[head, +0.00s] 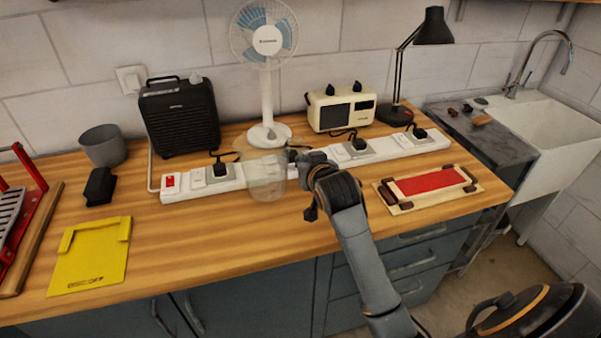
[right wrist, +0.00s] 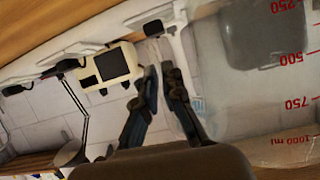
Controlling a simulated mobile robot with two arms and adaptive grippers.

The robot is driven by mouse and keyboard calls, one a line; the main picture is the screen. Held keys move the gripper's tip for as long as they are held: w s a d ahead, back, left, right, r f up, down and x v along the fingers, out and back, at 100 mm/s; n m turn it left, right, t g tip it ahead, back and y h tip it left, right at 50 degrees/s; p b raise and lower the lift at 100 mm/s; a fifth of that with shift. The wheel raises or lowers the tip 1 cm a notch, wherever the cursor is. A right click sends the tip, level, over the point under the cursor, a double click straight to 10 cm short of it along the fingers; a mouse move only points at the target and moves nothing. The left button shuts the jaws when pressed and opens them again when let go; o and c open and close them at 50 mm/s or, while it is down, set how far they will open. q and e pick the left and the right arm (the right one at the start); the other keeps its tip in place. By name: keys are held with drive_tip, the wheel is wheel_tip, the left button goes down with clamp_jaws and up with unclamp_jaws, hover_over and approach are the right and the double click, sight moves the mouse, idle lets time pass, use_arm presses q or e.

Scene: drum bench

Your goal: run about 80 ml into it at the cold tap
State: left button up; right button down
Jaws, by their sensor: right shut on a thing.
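A clear see-through measuring jug (head: 262,172) is held above the wooden worktop, in front of the white power strip. In the right wrist view the jug (right wrist: 262,95) fills the right side, with red marks from 250 to 1000 ml. My right gripper (head: 300,160) is at the jug's right side and shut on it; its fingers (right wrist: 161,80) also show in the right wrist view. I see no clear water level in the jug. The curved metal tap (head: 536,50) stands behind the white sink (head: 562,118) at the far right. My left gripper is out of view.
A white fan (head: 267,75), a cream radio (head: 341,109) and a black lamp (head: 432,28) stand behind the power strip (head: 398,141). A red-centred board (head: 428,183) lies right of my gripper. Small items lie on the dark counter (head: 478,135) beside the sink.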

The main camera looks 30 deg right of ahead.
drive_tip(key=shift+w+d+f, duration=0.1)
drive_tip(key=shift+w+f, duration=0.3)
drive_tip(key=shift+f, duration=0.55)
drive_tip(key=shift+w+d+f, duration=0.1)
drive_tip(key=shift+w+f, duration=0.25)
drive_tip(key=shift+f, duration=0.55)
drive_tip(key=shift+w+f, duration=0.4)
drive_tip(key=shift+f, duration=0.55)
drive_tip(key=shift+f, duration=0.2)
drive_tip(key=c, duration=1.5)
unclamp_jaws()
